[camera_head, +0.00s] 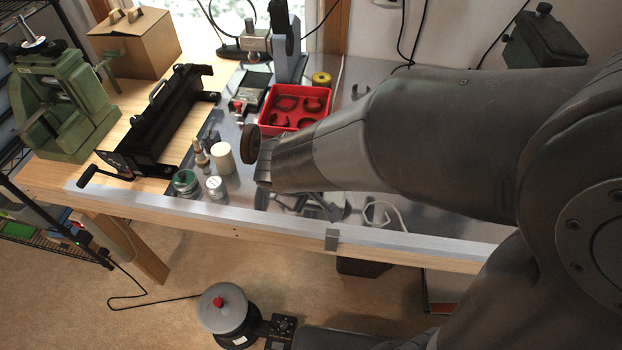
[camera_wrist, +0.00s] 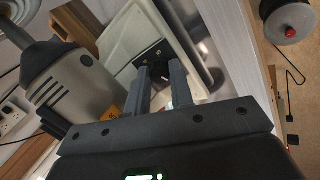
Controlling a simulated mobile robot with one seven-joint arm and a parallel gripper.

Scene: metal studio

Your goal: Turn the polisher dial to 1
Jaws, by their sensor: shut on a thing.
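In the wrist view the polisher shows as a grey vented motor body (camera_wrist: 72,92) at the left and a pale base (camera_wrist: 135,36) with a black control panel (camera_wrist: 149,54). My gripper (camera_wrist: 160,71) reaches to this panel, its two fingers close together on the small dark dial (camera_wrist: 160,72). The fingers hide most of the dial, and I cannot read its setting. In the head view my arm covers the gripper and nearly all of the polisher; a brown wheel (camera_head: 250,143) shows past the arm's left end.
A red tray (camera_head: 296,106) of rings stands behind my arm. A cream cylinder (camera_head: 222,158) and small jars are to the left. A black hand-cranked tool (camera_head: 158,125) and green press (camera_head: 62,100) stand further left. A round machine with a red knob (camera_head: 218,302) is on the floor.

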